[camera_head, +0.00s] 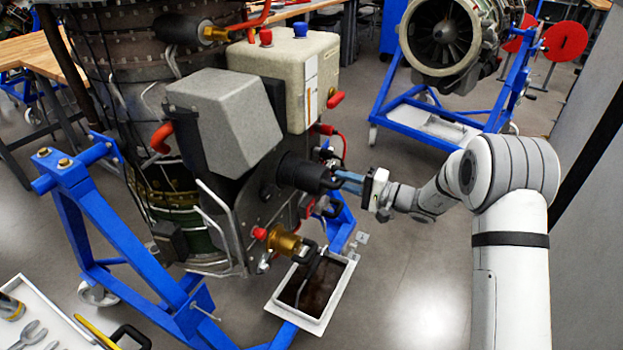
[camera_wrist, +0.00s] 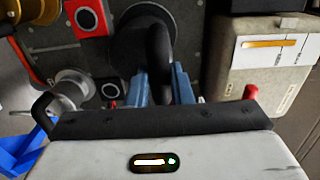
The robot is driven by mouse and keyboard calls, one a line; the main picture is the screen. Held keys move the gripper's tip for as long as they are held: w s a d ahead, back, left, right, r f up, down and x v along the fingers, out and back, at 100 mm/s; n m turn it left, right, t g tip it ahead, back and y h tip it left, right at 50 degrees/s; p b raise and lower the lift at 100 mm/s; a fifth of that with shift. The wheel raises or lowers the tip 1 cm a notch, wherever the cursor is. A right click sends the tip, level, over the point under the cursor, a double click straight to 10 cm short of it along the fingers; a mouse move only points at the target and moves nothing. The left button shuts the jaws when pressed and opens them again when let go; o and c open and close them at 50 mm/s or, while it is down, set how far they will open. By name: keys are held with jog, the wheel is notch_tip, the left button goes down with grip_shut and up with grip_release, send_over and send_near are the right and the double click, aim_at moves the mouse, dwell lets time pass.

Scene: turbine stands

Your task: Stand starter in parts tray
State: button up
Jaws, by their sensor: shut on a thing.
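The starter (camera_head: 302,173) looks like a black cylinder sitting against the turbine's side, level, with its outer end facing my arm. In the wrist view its round black end (camera_wrist: 128,42) shows with a dark curved handle (camera_wrist: 158,45). My gripper (camera_head: 346,182) reaches it from the right. Its blue fingers (camera_wrist: 161,82) are on both sides of the handle and shut on it. Whether the starter is seated or free of its mount cannot be told. A white tray (camera_head: 62,312) with wrenches and a yellow tool lies at the lower left, partly cut off.
The turbine (camera_head: 115,65) hangs in a blue stand (camera_head: 85,205). Below the starter are a brass part (camera_head: 285,242) with a red cap and a white-rimmed pan (camera_head: 345,285) with dark contents. A second turbine (camera_head: 440,40) stands behind. Floor at the lower right is clear.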

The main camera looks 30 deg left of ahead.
grip_shut()
jog(key=shift+r, duration=0.15)
jog(key=shift+w+d+b, duration=0.1)
jog(key=shift+d+b, duration=0.3)
jog(key=shift+d, duration=0.05)
jog(key=shift+d+b, duration=0.3)
dwell(0.4)
